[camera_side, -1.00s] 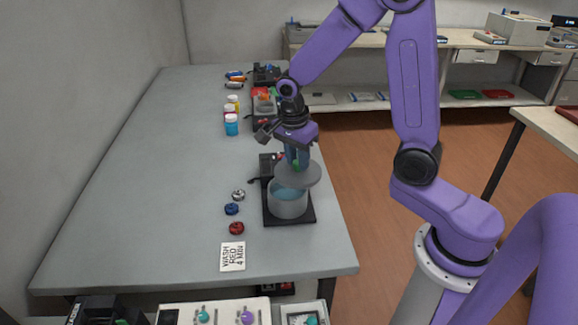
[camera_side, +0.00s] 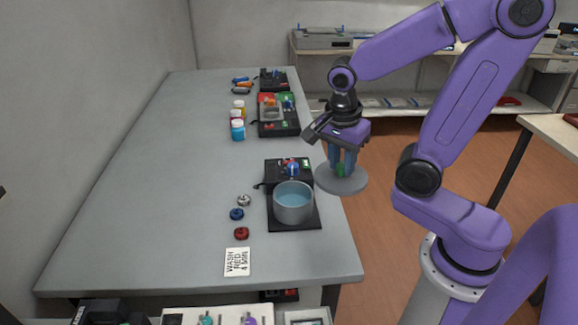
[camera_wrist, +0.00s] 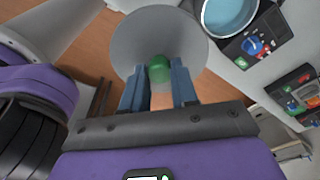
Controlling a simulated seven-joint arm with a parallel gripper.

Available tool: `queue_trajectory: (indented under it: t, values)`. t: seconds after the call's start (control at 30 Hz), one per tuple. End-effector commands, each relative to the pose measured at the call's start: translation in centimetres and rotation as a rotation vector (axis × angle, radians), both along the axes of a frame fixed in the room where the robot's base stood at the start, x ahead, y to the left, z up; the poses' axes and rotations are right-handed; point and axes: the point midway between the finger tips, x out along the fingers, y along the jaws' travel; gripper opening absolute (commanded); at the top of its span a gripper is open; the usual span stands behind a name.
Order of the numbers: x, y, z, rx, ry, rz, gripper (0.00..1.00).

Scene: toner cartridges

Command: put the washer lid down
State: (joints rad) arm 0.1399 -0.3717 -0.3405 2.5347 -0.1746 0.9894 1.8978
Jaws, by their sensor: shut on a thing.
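The washer lid (camera_side: 341,182) is a grey disc with a green knob. My gripper (camera_side: 342,166) is shut on this knob and holds the lid in the air, roughly level, by the table's right edge. In the wrist view the lid (camera_wrist: 128,45) lies beyond the fingers, and the green knob (camera_wrist: 158,68) sits between the fingertips. The washer (camera_side: 293,206) is an open grey round tub with blue liquid, on a black base. It stands to the left of the lid and also shows in the wrist view (camera_wrist: 204,22). The lid's underside is hidden.
A black control box (camera_side: 285,172) with a blue knob stands behind the tub. Small silver, blue (camera_side: 237,214) and red (camera_side: 241,233) parts lie left of it, near a note card (camera_side: 237,262). Bottles (camera_side: 237,130) stand farther back. The table's left middle is clear.

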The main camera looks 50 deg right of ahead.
Motion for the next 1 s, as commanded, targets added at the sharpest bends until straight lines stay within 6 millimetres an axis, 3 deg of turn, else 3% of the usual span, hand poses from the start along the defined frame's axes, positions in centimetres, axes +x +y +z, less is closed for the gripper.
queue_trajectory:
  t: [0.23,0.57,1.0]
  values:
    - [2.7,0.5,0.1,-0.001,0.001,0.176,0.0]
    - [10.3,1.0,-0.8,0.001,0.002,0.65,0.0]
    - [19.1,-0.2,-3.9,0.002,0.0,1.211,0.0]
